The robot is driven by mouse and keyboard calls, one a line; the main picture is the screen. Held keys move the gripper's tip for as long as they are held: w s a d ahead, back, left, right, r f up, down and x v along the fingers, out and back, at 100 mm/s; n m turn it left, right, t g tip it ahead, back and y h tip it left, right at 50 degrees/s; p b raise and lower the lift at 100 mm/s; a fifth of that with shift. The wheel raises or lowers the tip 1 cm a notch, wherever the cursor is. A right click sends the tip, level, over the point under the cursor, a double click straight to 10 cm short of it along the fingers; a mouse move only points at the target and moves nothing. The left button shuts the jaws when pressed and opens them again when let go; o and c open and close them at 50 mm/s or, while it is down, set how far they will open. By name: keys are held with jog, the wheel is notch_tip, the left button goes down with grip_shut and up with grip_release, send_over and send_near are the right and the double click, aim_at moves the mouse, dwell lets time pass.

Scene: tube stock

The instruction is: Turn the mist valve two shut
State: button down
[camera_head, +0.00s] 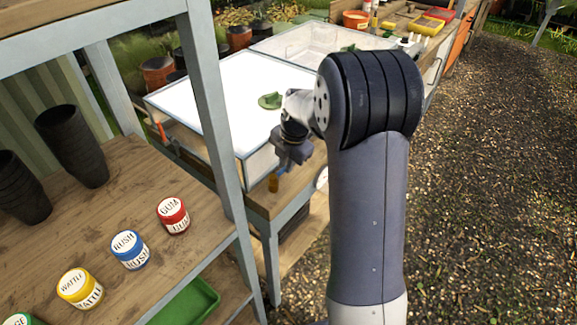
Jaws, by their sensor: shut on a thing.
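My gripper (286,162) is at the front right corner of the white-lidded glass-sided box, seen from behind and partly hidden by my arm. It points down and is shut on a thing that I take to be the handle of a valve. A small brass-coloured valve body (273,184) shows just below the fingers. The handle itself is hidden, so its angle cannot be told. No number is readable there. An orange-red handle (161,131) shows at the box's left front corner.
The white-lidded box (250,168) stands on a wooden bench beside a clear-lidded one (290,47). A grey post (213,110) stands left of my gripper. Gravel lies open on the right.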

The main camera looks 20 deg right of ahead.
jog(key=shift+w+n, duration=0.15)
jog(key=shift+n, duration=0.15)
jog(key=c, duration=1.5)
grip_release()
jog(key=shift+o, duration=0.2)
notch_tip(320, 180, up, 11)
jog(key=s+d, duration=0.1)
jog(key=shift+s+f+b, duration=0.2)
jog(key=shift+s+b, duration=0.1)
jog(key=shift+s, duration=0.1)
jog(key=f, duration=0.3)
jog(key=w+f, duration=0.1)
jog(key=f, duration=0.3)
jog(key=a+f, duration=0.1)
jog(key=f, duration=0.2)
jog(key=shift+w+f, duration=0.3)
jog(key=shift+w, duration=0.05)
